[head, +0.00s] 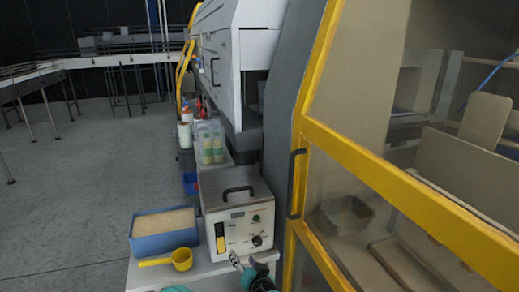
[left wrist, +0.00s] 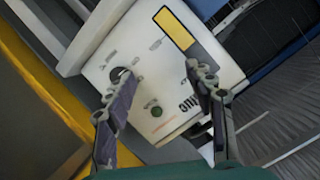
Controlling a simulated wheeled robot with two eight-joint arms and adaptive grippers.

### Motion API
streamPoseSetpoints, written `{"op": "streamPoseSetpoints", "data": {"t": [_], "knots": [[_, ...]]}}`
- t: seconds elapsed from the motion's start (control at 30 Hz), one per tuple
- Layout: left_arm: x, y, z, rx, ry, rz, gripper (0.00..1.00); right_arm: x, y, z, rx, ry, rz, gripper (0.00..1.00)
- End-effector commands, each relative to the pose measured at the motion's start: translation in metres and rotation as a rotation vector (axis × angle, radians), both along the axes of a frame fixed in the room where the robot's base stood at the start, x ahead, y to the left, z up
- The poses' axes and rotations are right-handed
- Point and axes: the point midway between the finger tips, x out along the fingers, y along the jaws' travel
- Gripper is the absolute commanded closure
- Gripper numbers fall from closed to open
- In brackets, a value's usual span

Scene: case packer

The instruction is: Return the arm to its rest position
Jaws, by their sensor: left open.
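My left gripper (head: 249,264) is at the bottom of the head view, in front of the lower face of a light control box (head: 213,233). In the left wrist view the two fingers of my left gripper (left wrist: 161,82) are spread apart with nothing between them. The box's front panel (left wrist: 165,85), with a black knob, a green button and a yellow label, shows behind and between them. Whether a fingertip touches the panel cannot be told. My right gripper is not in view.
A blue bin (head: 135,245) of pale granules and a yellow scoop (head: 181,260) sit left of the box on a light bench (head: 203,277). Bottles (head: 211,147) stand behind. A yellow-framed machine door (head: 350,152) closes off the right. Open floor (head: 75,190) lies left.

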Motion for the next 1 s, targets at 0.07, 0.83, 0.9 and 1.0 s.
{"op": "streamPoseSetpoints", "data": {"t": [0.07, 0.83, 0.9, 1.0], "knots": [[-0.014, 0.03, 0.016, -0.036, 0.073, 0.029, 0.46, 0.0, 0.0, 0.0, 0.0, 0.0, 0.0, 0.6], [-0.256, 0.134, 0.052, -0.52, 0.506, 0.003, 0.46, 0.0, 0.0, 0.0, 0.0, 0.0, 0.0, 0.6], [-0.268, 0.131, 0.05, -0.551, 0.512, -0.01, 0.46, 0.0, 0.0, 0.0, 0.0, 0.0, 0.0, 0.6], [-0.279, 0.128, 0.049, -0.576, 0.516, -0.022, 0.46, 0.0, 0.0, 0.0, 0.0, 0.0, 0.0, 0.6]]}}
